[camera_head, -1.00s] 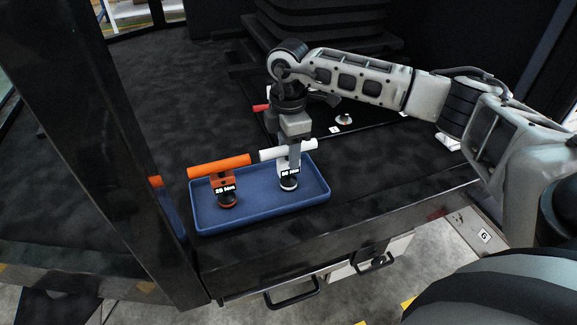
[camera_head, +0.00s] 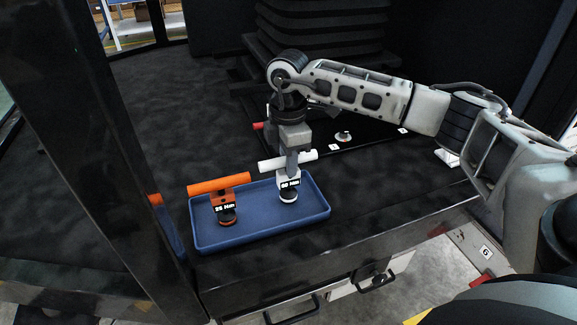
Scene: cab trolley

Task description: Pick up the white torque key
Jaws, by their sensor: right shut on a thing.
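The white torque key (camera_head: 303,156) has a white cross handle and a label that appears to read 50 Nm. My right gripper (camera_head: 291,168) is shut on it from above. The key is upright over the right part of the blue tray (camera_head: 262,229); I cannot tell for sure whether its round foot is clear of the tray floor. An orange torque key (camera_head: 219,187), labelled 25 Nm, stands in the left part of the tray. My left gripper is not in view.
A dark post (camera_head: 110,170) rises left of the tray. Behind the tray, a dark panel holds a small light knob (camera_head: 343,136) and a red part (camera_head: 258,126). The dark surface right of the tray is clear. Drawer handles (camera_head: 291,311) are below the front edge.

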